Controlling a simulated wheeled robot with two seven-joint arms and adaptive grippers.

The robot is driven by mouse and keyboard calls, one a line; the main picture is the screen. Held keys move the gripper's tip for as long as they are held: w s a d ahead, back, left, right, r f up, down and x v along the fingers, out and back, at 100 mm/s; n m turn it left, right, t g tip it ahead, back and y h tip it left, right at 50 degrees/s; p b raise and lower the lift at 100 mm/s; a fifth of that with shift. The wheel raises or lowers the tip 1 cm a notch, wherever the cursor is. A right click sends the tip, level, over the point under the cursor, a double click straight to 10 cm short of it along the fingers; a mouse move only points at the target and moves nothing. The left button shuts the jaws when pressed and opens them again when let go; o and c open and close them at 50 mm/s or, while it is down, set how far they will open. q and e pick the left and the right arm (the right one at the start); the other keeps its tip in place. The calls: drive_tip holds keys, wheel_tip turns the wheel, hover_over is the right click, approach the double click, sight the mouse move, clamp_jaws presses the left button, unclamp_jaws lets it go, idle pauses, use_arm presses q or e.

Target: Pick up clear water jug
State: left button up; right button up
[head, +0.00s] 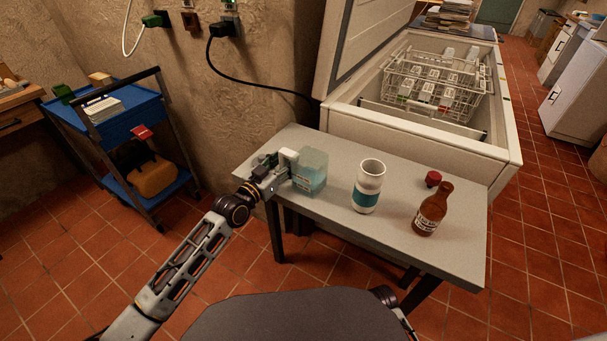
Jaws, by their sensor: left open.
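A clear, pale teal, box-shaped container (313,172), which looks like the water jug, stands upright on the left part of the grey table (437,247). My left gripper (287,171) is open at the jug's left side, close to it. I cannot tell whether the fingers touch the jug or reach around it. A small white part shows by the gripper, against the jug's upper left edge. My right gripper is not in view; only a bit of my right arm shows low in the middle.
A white jar with a teal band (369,187), a brown bottle (431,212) and a red lid (433,179) are on the table, right of the jug. An open chest freezer (420,135) with a wire basket (437,82) stands behind. A blue cart (122,122) stands left.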

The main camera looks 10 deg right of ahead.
use_arm(q)
clamp_jaws()
drive_tip(key=shift+r, duration=0.1)
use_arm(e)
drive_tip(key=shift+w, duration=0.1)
use_arm(q)
drive_tip(key=shift+r, duration=0.1)
drive_tip(key=shift+r, duration=0.55)
drive_tip(key=shift+r+p, duration=1.3)
drive_tip(key=shift+r, duration=3.05)
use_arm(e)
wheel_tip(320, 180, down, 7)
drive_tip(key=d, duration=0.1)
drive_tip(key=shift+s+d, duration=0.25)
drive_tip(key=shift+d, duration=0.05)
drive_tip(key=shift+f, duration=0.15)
use_arm(q)
drive_tip(key=c, duration=0.8)
unclamp_jaws()
clamp_jaws()
